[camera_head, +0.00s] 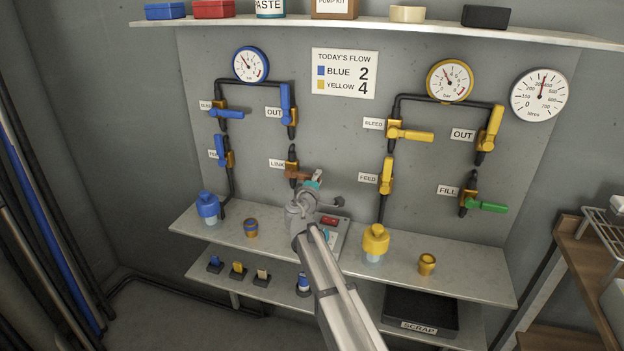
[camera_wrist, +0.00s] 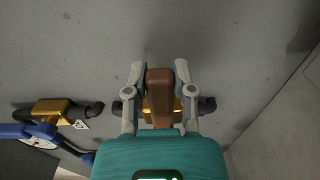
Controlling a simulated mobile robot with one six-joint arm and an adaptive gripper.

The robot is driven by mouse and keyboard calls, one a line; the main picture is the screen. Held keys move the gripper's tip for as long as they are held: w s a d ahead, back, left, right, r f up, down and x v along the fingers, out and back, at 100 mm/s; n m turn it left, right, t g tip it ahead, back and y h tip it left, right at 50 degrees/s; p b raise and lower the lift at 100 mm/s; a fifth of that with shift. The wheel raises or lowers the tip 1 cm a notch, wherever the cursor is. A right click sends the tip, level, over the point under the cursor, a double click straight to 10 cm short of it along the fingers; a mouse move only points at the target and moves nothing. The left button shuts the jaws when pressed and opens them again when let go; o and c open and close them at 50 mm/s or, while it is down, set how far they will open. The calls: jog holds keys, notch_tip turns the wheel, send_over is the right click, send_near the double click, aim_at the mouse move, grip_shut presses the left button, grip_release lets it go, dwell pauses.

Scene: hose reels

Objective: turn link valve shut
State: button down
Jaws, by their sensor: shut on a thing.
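The link valve (camera_head: 291,168), beside the LINK label, has a brass body and a brown handle (camera_head: 299,175). In the head view my gripper (camera_head: 313,182) is at that handle and partly hides it. In the wrist view the brown handle (camera_wrist: 160,88) lies between the two fingers of my gripper (camera_wrist: 159,72), which is shut on it. There the brass body (camera_wrist: 160,113) sits behind the handle on a dark pipe, and the handle lies crosswise to the pipe.
A blue-handled valve (camera_head: 223,151) is left of the link valve. The yellow feed valve (camera_head: 386,176) is to the right. A shelf (camera_head: 462,270) below holds a blue bottle (camera_head: 208,207) and a yellow bottle (camera_head: 376,241). A flow sign (camera_head: 345,73) hangs above.

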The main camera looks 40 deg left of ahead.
jog(key=shift+d+f, duration=0.1)
jog(key=shift+d, duration=0.2)
jog(key=c, duration=0.6)
grip_release()
jog(key=shift+s, duration=0.1)
jog(key=shift+c, duration=0.2)
jog(key=shift+o, duration=1)
jog(key=shift+a, duration=0.2)
jog(key=shift+s, duration=0.1)
jog(key=v, duration=1.2)
